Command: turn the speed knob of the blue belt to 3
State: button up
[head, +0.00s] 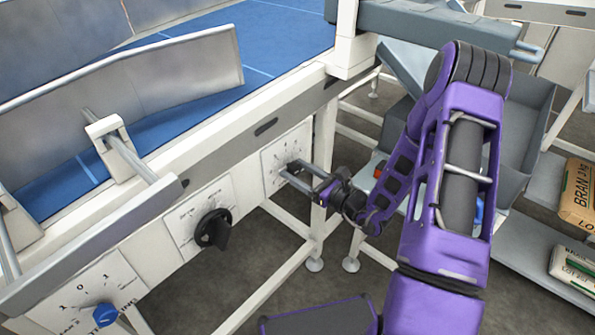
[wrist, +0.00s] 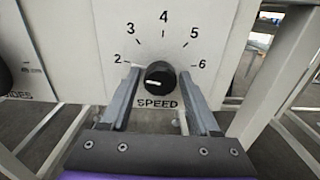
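The white speed dial plate (head: 275,155) is on the near side of the blue belt's (head: 265,30) frame. In the wrist view the round black speed knob (wrist: 160,77) sits above the word SPEED, with numbers 2 to 6 arcing over it. Its white mark points left and slightly down, below the 2. My gripper (head: 292,168) is at this plate, and its fingers hide most of the knob in the head view. In the wrist view my gripper (wrist: 160,76) is open, with one finger on each side of the knob and a small gap on both sides.
A larger black knob (head: 213,229) on its own plate is left of the speed dial. A blue knob (head: 105,315) is farther left. A metal guide rail (head: 130,75) runs above the belt. Frame legs (head: 322,185) stand right of the dial, and shelves with bags (head: 578,195) are at the right.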

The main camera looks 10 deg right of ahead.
grip_shut()
jog(key=shift+m, duration=0.3)
jog(key=m+p, duration=0.3)
jog(key=shift+r, duration=0.15)
jog(key=shift+m+p, duration=1.35)
jog(key=shift+m, duration=0.75)
jog(key=shift+s, duration=0.1)
jog(key=shift+o, duration=1.6)
grip_release()
